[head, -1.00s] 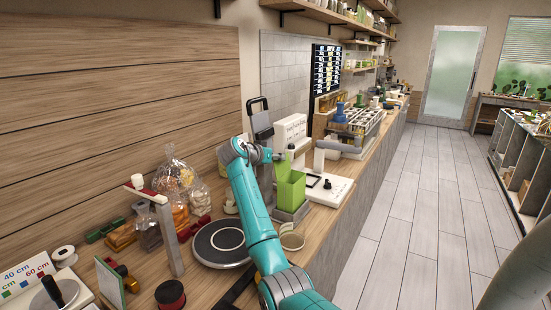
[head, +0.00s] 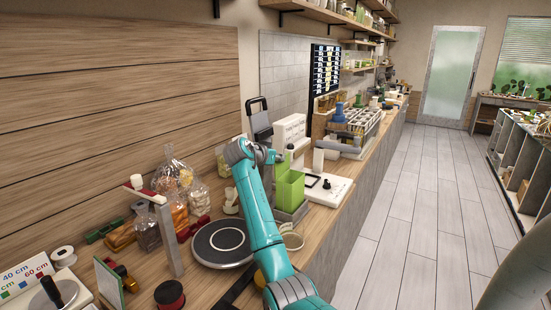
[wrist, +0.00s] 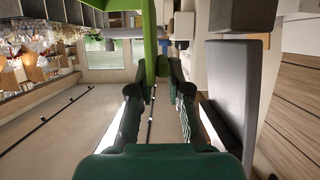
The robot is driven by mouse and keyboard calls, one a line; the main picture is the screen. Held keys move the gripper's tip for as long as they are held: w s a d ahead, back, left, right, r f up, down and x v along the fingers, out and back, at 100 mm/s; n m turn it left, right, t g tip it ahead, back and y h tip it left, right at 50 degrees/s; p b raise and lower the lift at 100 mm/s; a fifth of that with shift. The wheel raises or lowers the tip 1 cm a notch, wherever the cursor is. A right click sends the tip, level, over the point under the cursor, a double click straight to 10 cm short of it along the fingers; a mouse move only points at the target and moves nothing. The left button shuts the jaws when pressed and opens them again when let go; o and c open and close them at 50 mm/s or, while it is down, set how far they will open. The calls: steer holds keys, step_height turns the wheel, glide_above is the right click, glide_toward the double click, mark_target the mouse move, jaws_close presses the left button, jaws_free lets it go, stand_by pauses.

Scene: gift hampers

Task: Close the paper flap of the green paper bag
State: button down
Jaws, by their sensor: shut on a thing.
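The green paper bag (head: 290,190) stands upright on a grey block on the counter, in the middle of the head view. Its paper flap (head: 282,166) rises at the bag's left side. My gripper (head: 274,156) is at the top of this flap, partly hidden by my arm. In the wrist view, a bright green strip of the flap (wrist: 150,35) comes down from the top edge to between the fingertips of my gripper (wrist: 157,68). The fingers are shut on it. The bag's inside is not visible.
A white device (head: 328,188) stands close right of the bag. A round black-topped plate (head: 222,241) and a cream ring-shaped holder (head: 291,237) are nearer. Filled clear bags (head: 172,185) stand at the left. The floor (head: 410,230) right of the counter is clear.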

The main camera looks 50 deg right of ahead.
steer(key=s+f+m+t, duration=0.1)
steer(key=s+m, duration=0.1)
steer(key=m, duration=0.1)
steer(key=s+f+m+t, duration=0.1)
steer(key=s+m+t, duration=0.1)
steer(key=s+m, duration=0.1)
steer(key=s+f+m+t, duration=0.1)
steer(key=s+m+t, duration=0.1)
steer(key=shift+s+d+m+h, duration=0.25)
steer(key=shift+d+m+h, duration=0.05)
steer(key=shift+m+h, duration=0.1)
steer(key=shift+s+f+m+t+h, duration=0.4)
steer(key=shift+f+m+t, duration=0.3)
steer(key=shift+m, duration=0.5)
steer(key=shift+s, duration=0.1)
steer(key=c, duration=1.2)
jaws_free()
